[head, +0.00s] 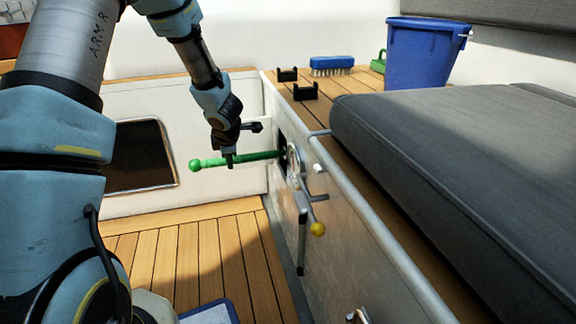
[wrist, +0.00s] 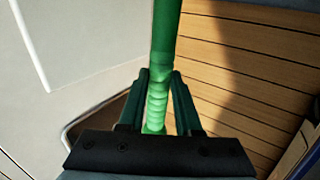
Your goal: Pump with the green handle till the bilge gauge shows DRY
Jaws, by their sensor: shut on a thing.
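The green handle (head: 250,157) sticks out roughly level from a dark opening in the pale locker side and ends in a round green knob. My gripper (head: 230,162) is shut on the handle, partway between the knob and the opening. In the wrist view the green handle (wrist: 160,70) runs up between the two fingers of my gripper (wrist: 160,95). A round gauge (head: 293,160) sits on the locker side just right of the opening. It is seen nearly edge-on, so its reading cannot be told.
A blue bucket (head: 425,55), a blue brush (head: 332,65) and two black brackets (head: 304,91) are on the wooden ledge. A grey cushion (head: 450,150) lies at right. The wooden floor (head: 220,255) below the handle is mostly clear.

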